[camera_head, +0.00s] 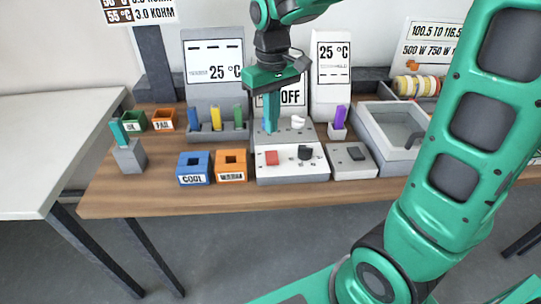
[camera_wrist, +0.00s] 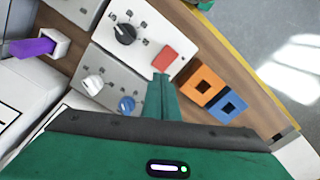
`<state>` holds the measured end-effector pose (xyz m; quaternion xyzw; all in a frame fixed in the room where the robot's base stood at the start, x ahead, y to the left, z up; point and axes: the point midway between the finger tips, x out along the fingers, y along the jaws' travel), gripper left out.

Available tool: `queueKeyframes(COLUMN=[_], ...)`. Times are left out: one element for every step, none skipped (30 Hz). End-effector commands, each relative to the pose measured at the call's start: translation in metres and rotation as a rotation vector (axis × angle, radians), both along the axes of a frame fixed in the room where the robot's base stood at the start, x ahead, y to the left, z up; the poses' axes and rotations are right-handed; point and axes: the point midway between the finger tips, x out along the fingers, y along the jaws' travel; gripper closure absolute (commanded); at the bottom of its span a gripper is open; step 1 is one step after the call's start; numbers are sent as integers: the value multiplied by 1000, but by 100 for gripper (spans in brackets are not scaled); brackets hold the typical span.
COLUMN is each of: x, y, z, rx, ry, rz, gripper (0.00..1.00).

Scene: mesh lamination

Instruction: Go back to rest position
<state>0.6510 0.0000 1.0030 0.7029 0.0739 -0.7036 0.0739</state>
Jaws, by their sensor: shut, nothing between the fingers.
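My gripper (camera_head: 271,128) points down above the grey control panels near the back middle of the table. Its teal fingers are together with nothing between them. In the wrist view the fingertips (camera_wrist: 161,78) show just beside the red button (camera_wrist: 165,57) in the picture. I cannot tell whether they touch anything. The front panel (camera_head: 292,174) carries the red button and a black knob (camera_head: 305,152). Behind it, another panel (camera_head: 296,134) has a white knob (camera_head: 298,122) and a blue knob (camera_wrist: 127,104). The blue knob is hidden in the head view.
Blue (camera_head: 194,180) and orange (camera_head: 232,178) labelled blocks stand at the front edge. A rack (camera_head: 222,134) with coloured sticks, a purple piece (camera_head: 340,117) in a holder and a grey tray (camera_head: 392,147) surround the panels. Upright 25 °C displays (camera_head: 214,75) stand behind.

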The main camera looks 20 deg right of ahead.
Motion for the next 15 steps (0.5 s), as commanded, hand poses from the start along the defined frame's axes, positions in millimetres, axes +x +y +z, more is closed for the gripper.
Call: queueKeyframes(x=[0,0,0,0,0,0,0,0,0,0,0,-1,-3,-6,-12], y=[0,0,0,0,0,0,0,0,0,0,0,-3,-6,-11,-21], z=[0,0,0,0,0,0,0,0,0,0,0,0,1,1,2], rx=[0,0,0,0,0,0,0,0,0,0,0,-1,-1,-3,-4], ry=[0,0,0,0,0,0,0,0,0,0,0,0,-1,-3,-2], rz=[0,0,0,0,0,0,0,0,0,0,-1,-8,-17,-31,-56], gripper=[100,100,100,100,100,100,100,100,100,100,100,100,100,100,100])
